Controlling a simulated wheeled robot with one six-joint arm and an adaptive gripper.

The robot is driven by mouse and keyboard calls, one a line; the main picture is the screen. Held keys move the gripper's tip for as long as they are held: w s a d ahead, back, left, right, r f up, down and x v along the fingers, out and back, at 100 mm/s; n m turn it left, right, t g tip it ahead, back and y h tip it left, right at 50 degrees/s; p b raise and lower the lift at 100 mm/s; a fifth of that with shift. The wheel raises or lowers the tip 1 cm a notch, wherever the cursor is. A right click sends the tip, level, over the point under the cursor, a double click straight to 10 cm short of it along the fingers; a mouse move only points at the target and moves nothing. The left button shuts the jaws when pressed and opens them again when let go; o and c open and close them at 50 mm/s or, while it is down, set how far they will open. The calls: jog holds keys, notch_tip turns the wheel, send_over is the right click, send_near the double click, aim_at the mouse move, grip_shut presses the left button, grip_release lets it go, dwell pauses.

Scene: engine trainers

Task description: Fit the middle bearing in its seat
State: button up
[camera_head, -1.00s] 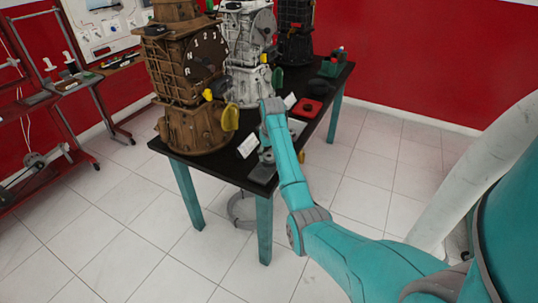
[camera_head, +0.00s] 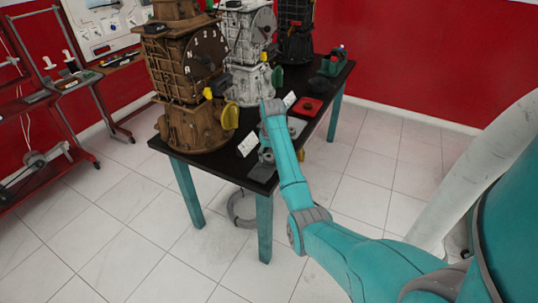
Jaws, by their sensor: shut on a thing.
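My arm reaches over the front right part of the black table (camera_head: 172,155). My gripper (camera_head: 266,154) shows only in part, as grey pieces low beside my forearm near the table's front edge. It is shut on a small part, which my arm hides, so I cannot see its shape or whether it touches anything. I cannot make out the bearing seat. A red square holder (camera_head: 307,101) with a dark round piece on it lies farther back on the table. A grey plate (camera_head: 298,125) lies nearer, partly behind my forearm.
A tall brown gearbox (camera_head: 190,80), a white one (camera_head: 245,50) and a black one (camera_head: 295,30) line the table's left side. A white card (camera_head: 249,143) stands near the front. A green holder (camera_head: 332,65) stands at the far right. A red rack (camera_head: 30,130) is at left.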

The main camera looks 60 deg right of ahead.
jog(key=shift+f, duration=0.3)
dwell(0.5)
jog(key=o, duration=1.4)
jog(key=shift+c, duration=0.2)
jog(key=shift+s+a+r, duration=0.1)
jog(key=shift+s+r, duration=0.05)
jog(key=shift+r, duration=1.1)
jog(key=shift+s+a+r, duration=0.1)
jog(key=shift+a+r, duration=0.05)
jog(key=shift+r, duration=1.05)
jog(key=shift+s+a+r, duration=0.1)
jog(key=shift+s+r, duration=0.05)
jog(key=shift+r, duration=1.1)
jog(key=shift+a, duration=0.1)
